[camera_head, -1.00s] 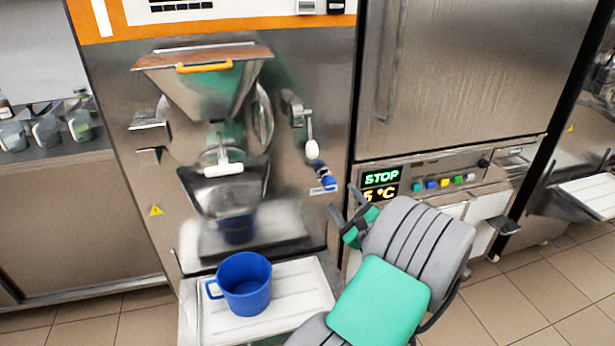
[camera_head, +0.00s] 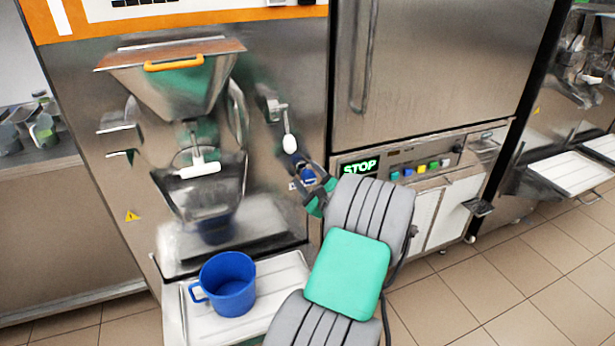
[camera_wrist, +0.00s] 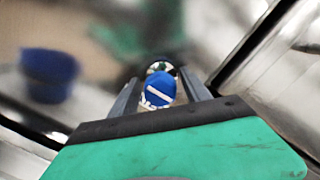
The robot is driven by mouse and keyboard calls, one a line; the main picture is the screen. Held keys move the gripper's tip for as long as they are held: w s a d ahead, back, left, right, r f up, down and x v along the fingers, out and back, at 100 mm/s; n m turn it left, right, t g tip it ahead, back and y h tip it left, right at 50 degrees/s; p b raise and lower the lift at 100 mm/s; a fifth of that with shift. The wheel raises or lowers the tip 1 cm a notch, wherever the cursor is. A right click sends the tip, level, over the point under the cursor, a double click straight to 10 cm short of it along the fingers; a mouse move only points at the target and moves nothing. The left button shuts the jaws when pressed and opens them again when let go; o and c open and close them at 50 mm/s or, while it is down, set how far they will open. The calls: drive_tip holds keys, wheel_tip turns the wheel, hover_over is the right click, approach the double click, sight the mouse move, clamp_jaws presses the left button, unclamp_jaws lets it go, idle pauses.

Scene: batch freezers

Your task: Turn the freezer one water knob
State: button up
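The blue water knob (camera_head: 308,175) is on the front of the steel batch freezer (camera_head: 285,110), below the white-tipped lever at the machine's right side. My gripper (camera_head: 306,168) is at the knob, with its dark fingers on either side of it. In the wrist view the knob (camera_wrist: 158,90), blue with a white line across its face, sits between the two fingers. The fingers look spread, with a narrow gap beside the knob. I cannot tell whether either finger touches it. The knob's base is hidden.
A blue jug (camera_head: 228,284) stands on the white tray (camera_head: 262,300) below the machine's outlet. The white-tipped lever (camera_head: 289,143) hangs just above my gripper. A second unit with a STOP display (camera_head: 360,167) stands to the right. The tiled floor at right is clear.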

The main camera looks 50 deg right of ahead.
clamp_jaws()
idle(0.4)
drive_tip(key=shift+f+n, duration=0.15)
drive_tip(key=shift+n, duration=0.25)
drive_tip(key=shift+n+b, duration=0.75)
drive_tip(key=shift+n, duration=0.15)
drive_tip(key=n+b, duration=0.2)
drive_tip(key=n, duration=0.2)
drive_tip(key=shift+f+b, duration=0.1)
drive_tip(key=shift+b, duration=0.2)
drive_tip(key=n+b, duration=0.3)
drive_tip(key=n, duration=0.1)
drive_tip(key=shift+g, duration=0.4)
drive_tip(key=shift+n+b, duration=0.4)
drive_tip(key=shift+n, duration=0.3)
drive_tip(key=shift+r, duration=0.2)
